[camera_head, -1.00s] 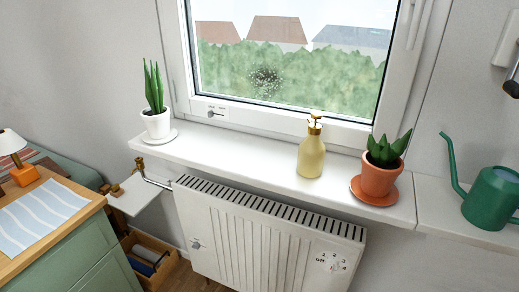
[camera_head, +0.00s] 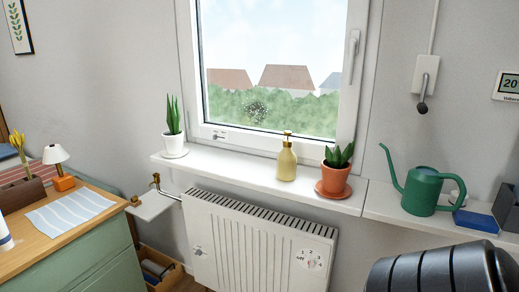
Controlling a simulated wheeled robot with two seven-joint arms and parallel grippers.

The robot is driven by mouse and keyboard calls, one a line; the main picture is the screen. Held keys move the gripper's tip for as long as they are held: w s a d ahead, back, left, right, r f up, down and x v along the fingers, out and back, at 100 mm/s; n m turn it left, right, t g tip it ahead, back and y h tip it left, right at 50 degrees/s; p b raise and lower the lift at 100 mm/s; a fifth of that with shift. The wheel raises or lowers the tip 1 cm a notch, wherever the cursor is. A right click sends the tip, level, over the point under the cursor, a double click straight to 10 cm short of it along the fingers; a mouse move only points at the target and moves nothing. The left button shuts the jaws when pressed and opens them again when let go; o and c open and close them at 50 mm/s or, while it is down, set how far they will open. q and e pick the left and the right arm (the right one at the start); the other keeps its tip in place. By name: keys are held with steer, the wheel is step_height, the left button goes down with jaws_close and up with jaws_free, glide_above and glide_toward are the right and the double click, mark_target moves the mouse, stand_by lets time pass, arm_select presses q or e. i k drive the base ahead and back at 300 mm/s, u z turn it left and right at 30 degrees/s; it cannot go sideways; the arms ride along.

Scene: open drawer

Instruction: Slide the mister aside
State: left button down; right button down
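The mister (camera_head: 287,162) is a pale yellow bottle with a gold pump top. It stands upright on the white windowsill (camera_head: 228,164), in front of the window. A potted plant in a terracotta pot (camera_head: 334,178) on a saucer stands close to its right. A dark ribbed part of my own body shows at the lower right. Neither gripper's fingers are in view.
A plant in a white pot (camera_head: 174,144) stands at the sill's left end, with bare sill between it and the mister. A green watering can (camera_head: 422,192) and a blue box (camera_head: 476,221) sit on the ledge at right. A radiator (camera_head: 255,240) is below.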

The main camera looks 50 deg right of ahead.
mark_target(287, 160)
steer(key=z, duration=0.1)
steer(key=i, duration=1.25)
steer(key=z, duration=0.6)
